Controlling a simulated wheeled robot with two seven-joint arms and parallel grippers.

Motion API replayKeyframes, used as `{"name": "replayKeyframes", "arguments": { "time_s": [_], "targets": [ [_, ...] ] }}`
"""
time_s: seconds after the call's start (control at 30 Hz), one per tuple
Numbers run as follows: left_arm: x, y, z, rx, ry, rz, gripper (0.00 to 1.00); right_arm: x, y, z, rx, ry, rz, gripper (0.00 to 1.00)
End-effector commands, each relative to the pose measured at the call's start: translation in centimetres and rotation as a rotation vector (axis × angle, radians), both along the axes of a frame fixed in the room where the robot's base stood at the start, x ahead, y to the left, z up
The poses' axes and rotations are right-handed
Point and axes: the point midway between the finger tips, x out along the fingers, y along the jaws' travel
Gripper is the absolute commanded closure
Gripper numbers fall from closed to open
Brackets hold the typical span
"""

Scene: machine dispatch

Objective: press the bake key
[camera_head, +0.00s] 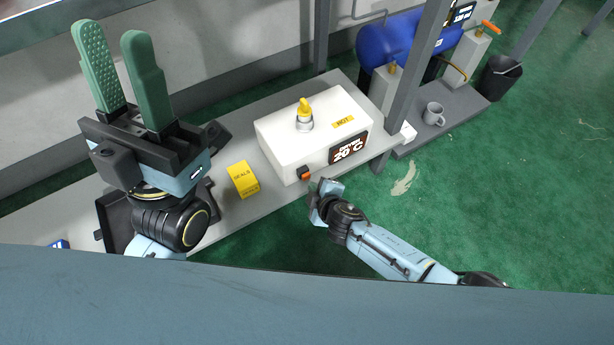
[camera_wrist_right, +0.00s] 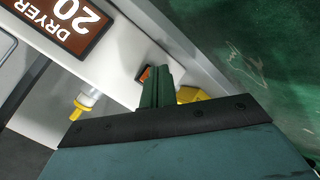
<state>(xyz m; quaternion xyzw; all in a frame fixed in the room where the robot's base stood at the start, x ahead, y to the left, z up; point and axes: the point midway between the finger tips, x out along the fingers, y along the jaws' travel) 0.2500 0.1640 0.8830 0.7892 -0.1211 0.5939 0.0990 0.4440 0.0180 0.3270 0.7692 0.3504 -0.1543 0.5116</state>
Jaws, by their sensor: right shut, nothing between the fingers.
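The white dryer box (camera_head: 275,140) stands on the grey bench, with a dark display (camera_head: 348,148) reading "DRYER 20°C". A small orange-red key in a dark housing (camera_head: 305,174) sits on its front, left of the display; I read no label on it. The key also shows in the right wrist view (camera_wrist_right: 146,73), partly hidden by my fingers. My right gripper (camera_head: 314,186) is shut and empty, its fingertips (camera_wrist_right: 155,74) close to the key; I cannot tell whether they touch. My left gripper (camera_head: 109,34) is open and empty, pointing up, left of the dryer.
A yellow knob (camera_head: 305,115) and a yellow "HOT" label (camera_head: 343,122) are on the dryer's top. A yellow "SEALS" box (camera_head: 242,179) stands left of it. A grey post (camera_head: 408,75), a mug (camera_head: 434,114) and a blue tank (camera_head: 388,45) are to the right. Green floor lies in front.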

Motion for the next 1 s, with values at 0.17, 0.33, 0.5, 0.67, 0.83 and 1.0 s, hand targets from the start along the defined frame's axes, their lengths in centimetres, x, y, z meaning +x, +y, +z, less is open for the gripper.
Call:
{"name": "replayKeyframes", "arguments": {
  "time_s": [0.17, 0.33, 0.5, 0.67, 0.83, 1.0],
  "targets": [
    [0.0, 0.0, -0.05, 0.0, 0.0, 0.0, 0.64, 0.38, 0.33, 0.0, 0.001, 0.0, 0.0, 1.0],
    [0.0, 0.0, -0.07, 0.0, 0.0, 0.0, 0.64, 0.69, 0.51, -0.01, 0.001, 0.0, -0.001, 1.0],
    [0.01, 0.0, -0.08, 0.0, 0.0, 0.0, 0.64, 0.69, 0.5, 0.0, 0.0, 0.0, 0.0, 1.0],
    [0.01, 0.0, -0.08, 0.0, 0.0, 0.0, 0.64, 0.72, 0.53, 0.01, 0.0, 0.0, 0.0, 1.0],
    [0.02, -0.01, -0.09, 0.0, 0.0, 0.0, 0.64, 0.88, 0.64, 0.04, 0.0, -0.001, 0.0, 1.0],
    [0.01, -0.02, -0.09, 0.0, 0.001, 0.0, 0.64, 1.08, 0.77, 0.06, 0.0, -0.001, 0.0, 1.0]
  ]
}}
